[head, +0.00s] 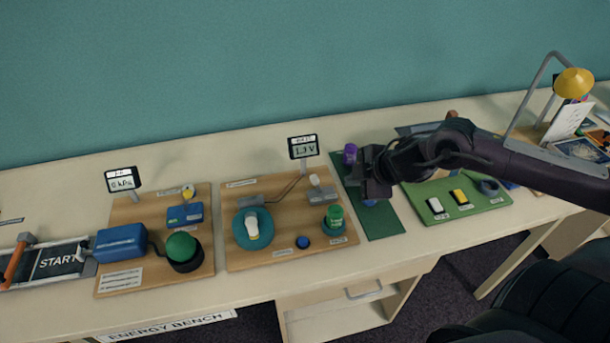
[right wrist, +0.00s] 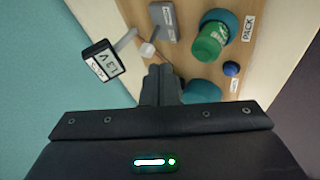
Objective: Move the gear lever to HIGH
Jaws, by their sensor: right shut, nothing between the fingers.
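A small lever with a round white knob (head: 315,180) stands on a grey plate (head: 319,194) at the back right of the middle wooden board; its markings are too small to read. In the right wrist view, the white knob (right wrist: 147,50) sits just beyond my fingertips, with the grey plate (right wrist: 164,20) above it. My right gripper (head: 368,186) is shut and empty, right of the lever and over the dark green mat in the head view. In the right wrist view its fingers (right wrist: 160,78) are together, apart from the knob. My left gripper is not in view.
A purple object (head: 349,155) stands behind my gripper. A lamp (head: 574,82) stands far right.

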